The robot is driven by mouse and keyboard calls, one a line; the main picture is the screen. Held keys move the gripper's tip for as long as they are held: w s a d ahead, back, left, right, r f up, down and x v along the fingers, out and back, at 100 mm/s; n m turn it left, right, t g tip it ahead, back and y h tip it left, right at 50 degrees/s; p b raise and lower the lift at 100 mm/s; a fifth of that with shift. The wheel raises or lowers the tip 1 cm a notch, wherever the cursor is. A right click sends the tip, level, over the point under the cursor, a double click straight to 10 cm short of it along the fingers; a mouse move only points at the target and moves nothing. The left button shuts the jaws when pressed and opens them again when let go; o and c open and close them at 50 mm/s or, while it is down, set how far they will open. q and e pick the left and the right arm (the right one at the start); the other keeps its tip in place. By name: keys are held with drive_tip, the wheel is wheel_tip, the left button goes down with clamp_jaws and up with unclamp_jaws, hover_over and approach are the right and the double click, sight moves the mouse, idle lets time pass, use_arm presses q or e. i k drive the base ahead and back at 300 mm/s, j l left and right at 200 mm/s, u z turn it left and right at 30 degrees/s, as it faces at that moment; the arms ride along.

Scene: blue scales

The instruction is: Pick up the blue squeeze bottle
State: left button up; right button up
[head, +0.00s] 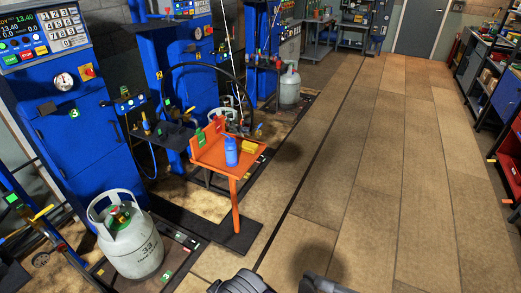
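The blue squeeze bottle (231,152) stands upright on a small orange table (213,157), near its front edge. Beside it on the table lies a yellow object (249,146). Neither of my grippers can be made out. Only dark grey parts of my own body show at the bottom edge, well apart from the bottle.
A grey gas cylinder (130,240) stands on a scale at lower left. Blue scale cabinets (75,130) line the left side. Open tiled floor (365,170) lies right of the table. Shelves and a red cabinet (510,155) stand at far right.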

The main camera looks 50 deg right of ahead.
sight(232, 161)
drive_tip(key=z, duration=1.45)
